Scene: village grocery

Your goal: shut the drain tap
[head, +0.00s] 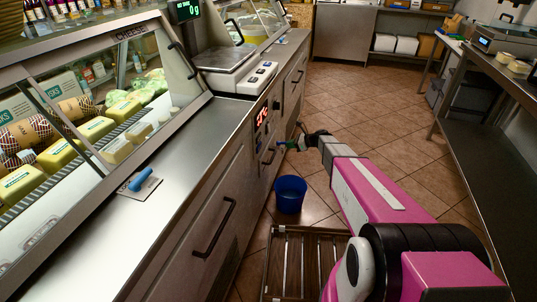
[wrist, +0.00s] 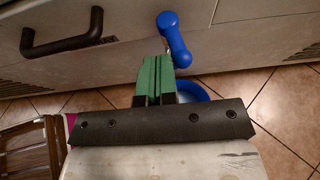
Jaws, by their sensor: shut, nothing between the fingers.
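The drain tap's blue handle (wrist: 174,40) shows in the wrist view on the lower front of the metal counter. It is a bar with rounded ends, its lower end tilted slightly right. My gripper (wrist: 160,64) has its green fingers shut with nothing between them. The fingertips are just left of the handle's lower end; I cannot tell whether they touch it. In the head view my gripper (head: 283,144) is at the counter front, and the tap is too small there to make out clearly. A blue bucket (head: 290,194) stands on the floor below, partly hidden behind the fingers in the wrist view.
A black drawer handle (wrist: 60,42) is left of the tap. A slatted wooden pallet (head: 305,235) lies on the floor in front of the bucket. A blue-handled item (head: 141,181) lies on the countertop. The tiled aisle (head: 360,120) is clear towards the back.

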